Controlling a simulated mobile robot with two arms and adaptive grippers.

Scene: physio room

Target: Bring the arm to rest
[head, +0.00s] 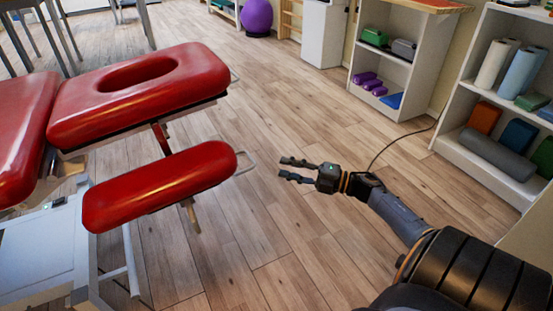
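My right gripper (288,168) is in the middle of the head view, above the wooden floor. Its arm reaches in from the lower right. Its two dark fingers point left and are apart, with nothing between them. The fingertips are to the right of the red armrest pad of the treatment table and do not touch it. My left gripper is not in the picture.
A red treatment table (70,112) with a padded armrest (160,185) fills the left. White shelves (450,130) with rolls and blocks stand at the right. A purple ball (257,16) lies at the back. The wooden floor (290,95) between is clear.

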